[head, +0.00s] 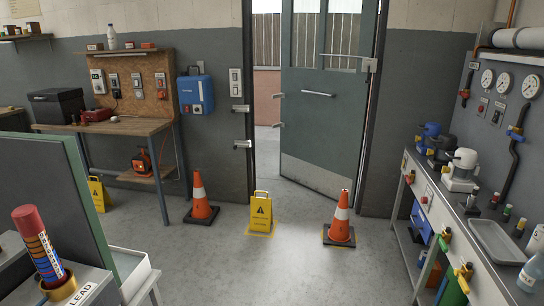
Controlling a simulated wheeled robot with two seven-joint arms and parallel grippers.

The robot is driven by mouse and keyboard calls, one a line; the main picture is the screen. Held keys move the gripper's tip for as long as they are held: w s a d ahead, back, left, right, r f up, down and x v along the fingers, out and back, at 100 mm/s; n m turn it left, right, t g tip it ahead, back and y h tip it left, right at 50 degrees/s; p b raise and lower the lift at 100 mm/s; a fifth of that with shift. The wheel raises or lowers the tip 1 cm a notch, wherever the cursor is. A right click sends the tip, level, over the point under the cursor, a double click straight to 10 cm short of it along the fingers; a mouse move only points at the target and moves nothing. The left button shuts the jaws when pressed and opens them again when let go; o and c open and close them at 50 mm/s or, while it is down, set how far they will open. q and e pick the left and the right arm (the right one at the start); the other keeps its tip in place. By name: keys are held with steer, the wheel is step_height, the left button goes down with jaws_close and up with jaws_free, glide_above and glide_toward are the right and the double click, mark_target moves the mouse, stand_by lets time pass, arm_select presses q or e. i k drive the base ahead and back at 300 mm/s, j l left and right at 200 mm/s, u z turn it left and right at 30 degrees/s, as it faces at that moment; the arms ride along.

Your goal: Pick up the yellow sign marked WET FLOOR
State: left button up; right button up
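A yellow floor sign (261,214) stands on the grey floor in front of the doorway, between two orange cones. It has a dark warning triangle and small lettering that I cannot read. A second yellow sign (98,193) stands further left, near the wooden workbench. Its left part is hidden behind the green-edged panel, and its lettering is too small to read. I cannot tell which sign is marked WET FLOOR. Neither of my grippers is in view.
Orange cones stand left (201,203) and right (340,221) of the middle sign. The green door (325,110) is partly open. A metal bench (440,213) runs along the right. A green-edged panel (65,200) blocks the left. The middle floor is clear.

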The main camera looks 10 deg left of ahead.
mark_target(101, 197)
steer(key=i+l, duration=0.1)
steer(key=i, duration=1.05)
steer(key=i+l, duration=0.1)
steer(key=i, duration=1.05)
steer(key=i+j+u, duration=0.2)
steer(key=i+u, duration=0.65)
steer(key=u, duration=0.15)
steer(key=i+l+u, duration=0.15)
steer(key=i+u, duration=0.35)
steer(key=i+l+u, duration=0.3)
steer(key=u, duration=0.15)
steer(key=i+j+u, duration=0.25)
steer(key=i+u, duration=0.15)
steer(key=i, duration=0.35)
steer(key=i+u, duration=0.4)
steer(key=i, duration=0.35)
steer(key=i+l+u, duration=0.15)
steer(key=i+u, duration=0.2)
steer(key=i, duration=0.4)
steer(key=i+j+u, duration=0.2)
steer(key=i+u, duration=0.6)
steer(key=u, duration=0.15)
steer(key=i+l+u, duration=0.1)
steer(key=i+u, duration=0.35)
steer(key=i+l+u, duration=0.25)
steer(key=u, duration=0.2)
steer(key=i+j+z, duration=0.25)
steer(key=z, duration=0.15)
steer(key=i+j+z, duration=0.4)
